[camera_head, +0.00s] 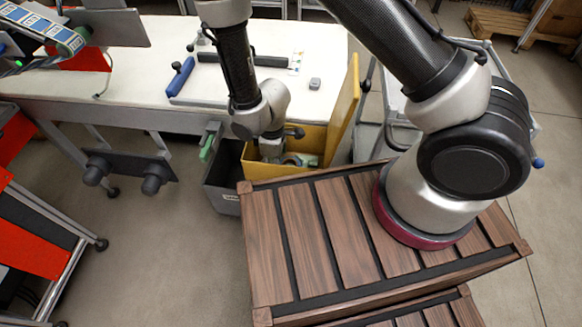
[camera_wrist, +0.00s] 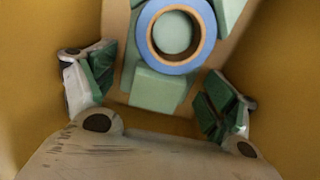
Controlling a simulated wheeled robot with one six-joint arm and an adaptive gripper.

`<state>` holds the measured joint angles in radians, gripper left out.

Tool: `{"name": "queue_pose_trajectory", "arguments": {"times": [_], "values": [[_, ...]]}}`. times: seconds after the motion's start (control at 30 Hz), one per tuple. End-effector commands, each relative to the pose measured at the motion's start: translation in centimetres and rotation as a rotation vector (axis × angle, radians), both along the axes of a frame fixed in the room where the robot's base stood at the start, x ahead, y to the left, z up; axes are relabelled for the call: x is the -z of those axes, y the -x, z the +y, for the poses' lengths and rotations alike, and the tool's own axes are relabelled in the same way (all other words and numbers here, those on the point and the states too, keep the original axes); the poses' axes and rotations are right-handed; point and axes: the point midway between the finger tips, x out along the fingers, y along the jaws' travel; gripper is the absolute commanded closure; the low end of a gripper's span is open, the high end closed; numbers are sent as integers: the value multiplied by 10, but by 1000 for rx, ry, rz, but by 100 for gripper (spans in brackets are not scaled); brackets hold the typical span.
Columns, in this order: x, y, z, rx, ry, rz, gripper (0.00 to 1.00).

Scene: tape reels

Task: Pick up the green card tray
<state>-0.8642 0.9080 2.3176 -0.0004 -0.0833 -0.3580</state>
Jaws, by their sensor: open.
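A pale green card tray (camera_wrist: 158,88) lies inside the yellow bin (camera_wrist: 285,60) in the wrist view. A blue tape reel with an orange-brown inner ring (camera_wrist: 152,50) rests on the tray, with pale green showing through its hole. My gripper (camera_wrist: 157,78) is open, with one green-padded finger on each side of the tray's near part. I see no clear contact between the fingers and the tray. In the head view, my gripper (camera_head: 272,150) reaches down into the yellow bin (camera_head: 312,137), and the tray is mostly hidden.
A grey bin (camera_head: 222,190) stands left of the yellow one, whose raised yellow flap (camera_head: 345,108) is at its right. A white workbench (camera_head: 130,75) lies behind. A slatted wooden crate (camera_head: 310,240) stands in front. The bin walls surround the gripper closely.

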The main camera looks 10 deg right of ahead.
Motion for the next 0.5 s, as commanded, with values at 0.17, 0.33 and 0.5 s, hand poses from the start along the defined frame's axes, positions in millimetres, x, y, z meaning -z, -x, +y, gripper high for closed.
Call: {"name": "queue_pose_trajectory", "arguments": {"times": [0.17, 0.33, 0.5], "values": [[0, 0, 0, 0, 0, 0, 29], [-1, 0, 0, 0, -1, 0, 60], [0, 0, 0, 0, 0, 0, 82]]}}
